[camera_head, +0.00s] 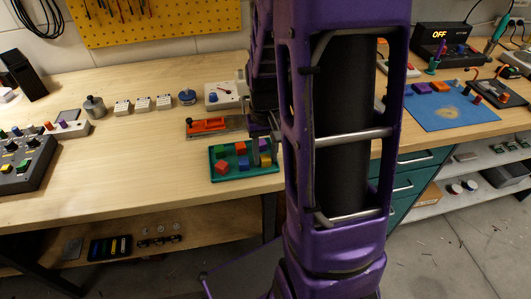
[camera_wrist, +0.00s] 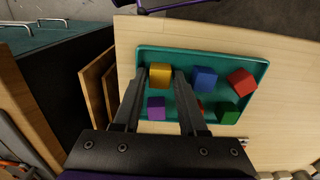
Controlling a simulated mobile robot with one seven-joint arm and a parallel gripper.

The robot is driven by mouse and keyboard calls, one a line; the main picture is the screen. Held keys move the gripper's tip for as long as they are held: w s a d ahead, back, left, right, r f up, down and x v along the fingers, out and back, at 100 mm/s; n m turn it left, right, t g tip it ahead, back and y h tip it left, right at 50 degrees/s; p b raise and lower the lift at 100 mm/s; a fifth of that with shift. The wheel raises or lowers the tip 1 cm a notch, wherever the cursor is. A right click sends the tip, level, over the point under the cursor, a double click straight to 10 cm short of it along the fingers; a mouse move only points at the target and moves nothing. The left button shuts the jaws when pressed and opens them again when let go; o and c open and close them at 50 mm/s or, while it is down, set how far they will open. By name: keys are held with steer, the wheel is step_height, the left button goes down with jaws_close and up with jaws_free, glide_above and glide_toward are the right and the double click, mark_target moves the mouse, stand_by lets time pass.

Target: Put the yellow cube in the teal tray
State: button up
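The yellow cube (camera_wrist: 160,74) lies in the teal tray (camera_wrist: 222,57), near one end of it. It also shows in the head view (camera_head: 266,161), at the tray's right end. My gripper (camera_wrist: 161,73) is low over the tray, with one fingertip on either side of the yellow cube. Narrow gaps seem to show between the fingers and the cube, so the gripper looks open. In the head view my gripper (camera_head: 259,151) is partly hidden by my arm.
Other cubes share the tray: blue (camera_wrist: 204,79), red (camera_wrist: 241,82), green (camera_wrist: 228,112), purple (camera_wrist: 156,108), and another red one mostly hidden by a finger. An orange device (camera_head: 208,125) stands behind the tray.

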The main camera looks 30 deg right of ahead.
mark_target(265, 157)
steer(key=shift+o, duration=0.9)
steer(key=shift+r, duration=0.15)
step_height(265, 157, up, 12)
steer(key=p, duration=0.1)
steer(key=shift+p, duration=0.3)
steer(key=shift+w, duration=0.1)
